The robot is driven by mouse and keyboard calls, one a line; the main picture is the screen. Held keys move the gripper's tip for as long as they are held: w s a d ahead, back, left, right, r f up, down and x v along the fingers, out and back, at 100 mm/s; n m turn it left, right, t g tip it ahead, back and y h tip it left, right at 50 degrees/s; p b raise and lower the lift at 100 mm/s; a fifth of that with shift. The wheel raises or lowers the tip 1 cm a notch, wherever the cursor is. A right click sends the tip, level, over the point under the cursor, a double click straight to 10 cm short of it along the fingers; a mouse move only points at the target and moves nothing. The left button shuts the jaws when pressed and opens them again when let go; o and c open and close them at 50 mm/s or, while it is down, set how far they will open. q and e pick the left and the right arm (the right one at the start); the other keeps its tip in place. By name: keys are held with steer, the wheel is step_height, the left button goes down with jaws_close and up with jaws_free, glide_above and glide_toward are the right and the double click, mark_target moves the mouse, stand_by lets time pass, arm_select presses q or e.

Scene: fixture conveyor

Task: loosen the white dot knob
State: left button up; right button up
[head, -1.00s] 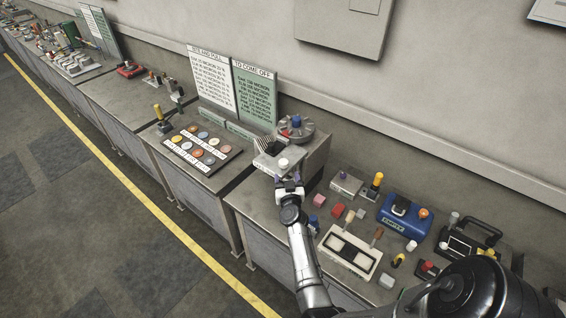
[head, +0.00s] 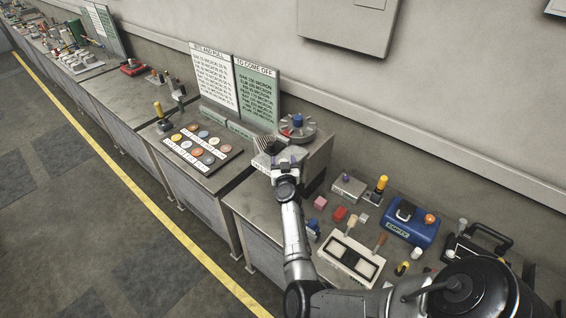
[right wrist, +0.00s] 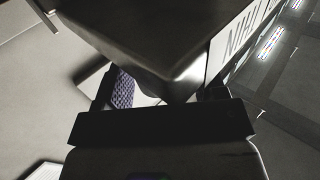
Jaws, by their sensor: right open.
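My right gripper (head: 286,163) is open at the front of a grey fixture (head: 262,160) with dark comb-like fins. The white knob seen there earlier is hidden behind the gripper, so I cannot tell whether the fingers are around it or touching it. In the right wrist view, the open gripper (right wrist: 165,97) shows a purple textured finger pad at left. A large grey metal body (right wrist: 150,40) with a lettered white label fills the space just ahead. No white dot is readable. My left gripper is not in view.
A round grey dial with a blue knob (head: 298,121) stands just behind the fixture. A tray of coloured discs (head: 202,146) lies to the left. A blue case (head: 408,222) and several small blocks and knobs crowd the right bench. Two text boards stand at the back.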

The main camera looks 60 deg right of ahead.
steer(key=c, duration=0.9)
